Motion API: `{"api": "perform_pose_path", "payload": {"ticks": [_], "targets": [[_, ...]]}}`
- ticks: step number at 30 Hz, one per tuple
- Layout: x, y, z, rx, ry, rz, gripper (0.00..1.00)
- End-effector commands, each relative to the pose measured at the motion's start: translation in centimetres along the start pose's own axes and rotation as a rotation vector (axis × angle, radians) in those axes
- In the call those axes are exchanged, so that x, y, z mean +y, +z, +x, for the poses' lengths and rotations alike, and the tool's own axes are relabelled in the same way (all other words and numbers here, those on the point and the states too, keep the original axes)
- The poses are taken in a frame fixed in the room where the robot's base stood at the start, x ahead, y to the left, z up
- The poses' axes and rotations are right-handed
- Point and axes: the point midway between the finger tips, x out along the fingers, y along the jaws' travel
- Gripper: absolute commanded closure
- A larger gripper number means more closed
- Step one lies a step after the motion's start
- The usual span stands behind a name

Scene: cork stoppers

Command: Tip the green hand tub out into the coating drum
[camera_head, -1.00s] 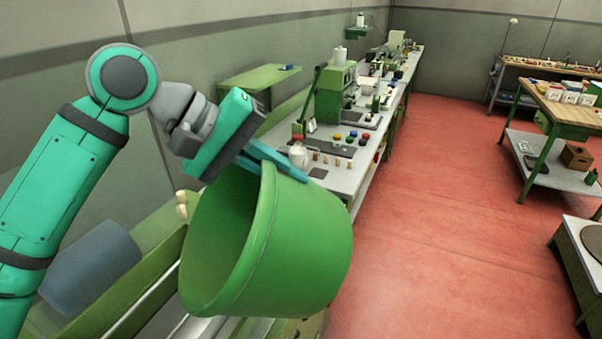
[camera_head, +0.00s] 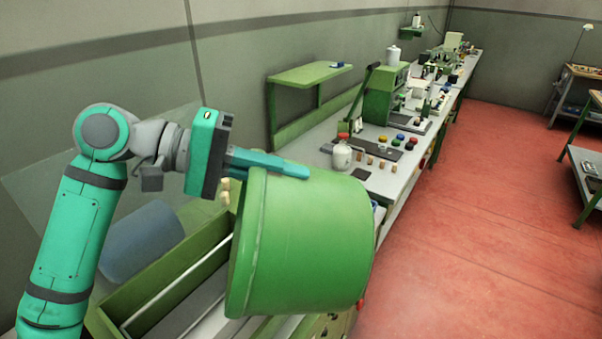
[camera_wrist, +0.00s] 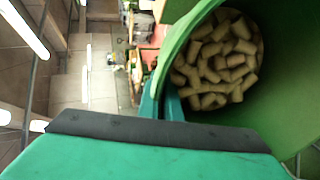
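The green hand tub (camera_head: 310,240) hangs tilted on its side in the head view, its mouth turned left. My gripper (camera_head: 270,163) is shut on the upper part of its rim. In the wrist view the tub's green wall (camera_wrist: 285,110) shows, with many cork stoppers (camera_wrist: 220,65) still inside it. A blue-grey cylinder (camera_head: 140,240), apparently the coating drum, lies at the left behind my arm and a clear panel. The tub's mouth is to the right of it and apart from it in the picture. The drum's opening cannot be made out.
A green trough-like frame (camera_head: 165,290) lies below, between drum and tub. A few pale cork pieces (camera_head: 225,190) show just left of the tub's rim. A long bench (camera_head: 400,180) with a white jug (camera_head: 342,155) runs behind the tub. Red floor (camera_head: 480,230) is clear at right.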

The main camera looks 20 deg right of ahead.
Motion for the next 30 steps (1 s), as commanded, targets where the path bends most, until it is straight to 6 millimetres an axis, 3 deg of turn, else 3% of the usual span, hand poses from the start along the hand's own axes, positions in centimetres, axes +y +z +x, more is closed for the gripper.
{"api": "perform_pose_path", "payload": {"ticks": [30], "targets": [[-1.1, 0.1, -8.0, 0.031, 0.322, -0.001, 1.00]]}}
